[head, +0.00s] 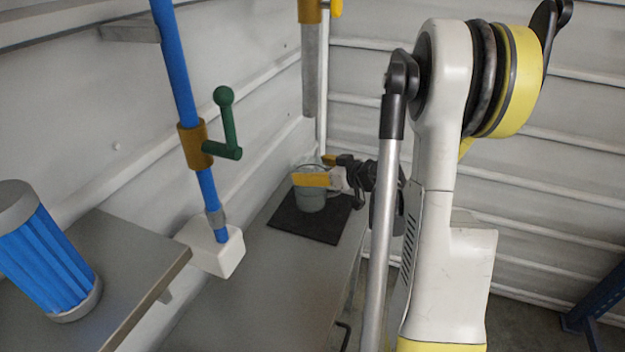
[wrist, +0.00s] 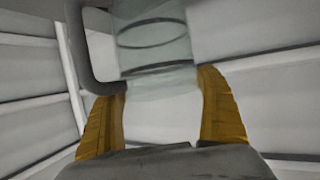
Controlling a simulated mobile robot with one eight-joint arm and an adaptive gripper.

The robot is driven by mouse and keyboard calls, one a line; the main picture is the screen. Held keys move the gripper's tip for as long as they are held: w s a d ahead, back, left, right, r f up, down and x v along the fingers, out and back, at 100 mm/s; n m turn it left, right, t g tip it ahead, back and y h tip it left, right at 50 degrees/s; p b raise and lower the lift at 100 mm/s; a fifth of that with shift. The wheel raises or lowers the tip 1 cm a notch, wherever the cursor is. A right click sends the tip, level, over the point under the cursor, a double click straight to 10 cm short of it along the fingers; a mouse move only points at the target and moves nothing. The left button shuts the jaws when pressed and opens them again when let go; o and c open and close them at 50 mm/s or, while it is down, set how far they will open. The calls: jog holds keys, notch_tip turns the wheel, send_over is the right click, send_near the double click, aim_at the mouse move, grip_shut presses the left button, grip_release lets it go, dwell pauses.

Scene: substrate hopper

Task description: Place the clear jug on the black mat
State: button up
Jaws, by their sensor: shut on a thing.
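The clear jug (wrist: 152,45) shows between and beyond my gripper's yellow fingertips in the wrist view, with a grey handle on its left. In the head view the jug (head: 311,200) is a pale grey see-through vessel, upright over the black mat (head: 285,221). I cannot tell for sure whether its base touches the mat. My gripper (wrist: 162,92) is shut on the jug. In the head view my gripper (head: 318,179) comes in from the right and hides part of the jug's upper half.
The mat lies on a grey bench (head: 260,290) in the corner. A blue pipe (head: 178,70) with a green-handled valve (head: 228,125) ends in a white block (head: 217,252) left of the mat. A grey pipe (head: 310,70) hangs above the mat. A blue ribbed cylinder (head: 48,258) stands at left.

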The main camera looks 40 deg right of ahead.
jog(key=shift+f+b, duration=0.3)
jog(key=shift+f, duration=0.95)
jog(key=shift+f, duration=0.15)
jog(key=o, duration=1.2)
